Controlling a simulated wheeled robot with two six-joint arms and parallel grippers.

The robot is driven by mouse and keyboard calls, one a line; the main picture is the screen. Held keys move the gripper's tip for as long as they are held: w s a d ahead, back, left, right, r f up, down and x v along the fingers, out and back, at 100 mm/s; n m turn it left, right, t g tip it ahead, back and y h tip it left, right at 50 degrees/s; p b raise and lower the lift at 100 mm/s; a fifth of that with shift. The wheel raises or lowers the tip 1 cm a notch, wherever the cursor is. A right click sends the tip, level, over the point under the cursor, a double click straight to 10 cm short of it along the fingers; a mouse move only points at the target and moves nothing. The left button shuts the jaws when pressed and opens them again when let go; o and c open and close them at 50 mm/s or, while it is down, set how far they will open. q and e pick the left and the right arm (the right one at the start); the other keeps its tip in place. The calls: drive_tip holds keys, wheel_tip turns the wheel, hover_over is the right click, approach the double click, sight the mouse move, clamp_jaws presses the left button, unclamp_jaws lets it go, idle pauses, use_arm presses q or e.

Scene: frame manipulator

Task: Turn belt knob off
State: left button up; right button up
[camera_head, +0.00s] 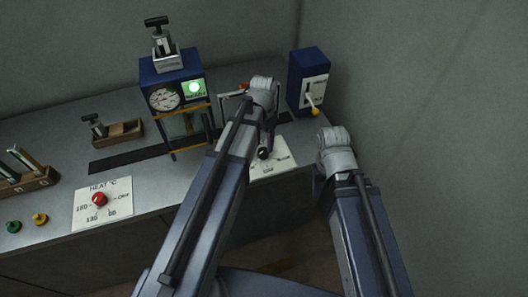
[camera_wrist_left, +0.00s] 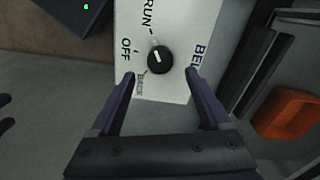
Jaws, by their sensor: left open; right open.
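The belt knob (camera_wrist_left: 160,60) is a round black knob with a white mark on its top. It sits on a white panel (camera_wrist_left: 180,20) lettered RUN, OFF, another partly hidden word, and BEL at the right. The white mark lies slanted; I cannot tell for sure which word it points to. My left gripper (camera_wrist_left: 161,73) is open, with its two fingers at either side of the knob, apart from it. In the head view the panel (camera_head: 284,158) is partly covered by my left arm. My right arm ends at the right, its fingers hidden.
A blue box with a yellow-tipped lever (camera_head: 308,75) stands at the back right. A blue gauge machine (camera_head: 172,82) stands left of my left arm. A heat panel with a red knob (camera_head: 100,199) lies at the left. An orange block (camera_wrist_left: 286,114) is right of the fingers.

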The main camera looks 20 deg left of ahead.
sight(264, 151)
use_arm(q)
wheel_tip(264, 151, down, 6)
drive_tip(key=b, duration=0.4)
drive_tip(key=shift+r+b, duration=0.2)
drive_tip(key=shift+b, duration=0.15)
clamp_jaws()
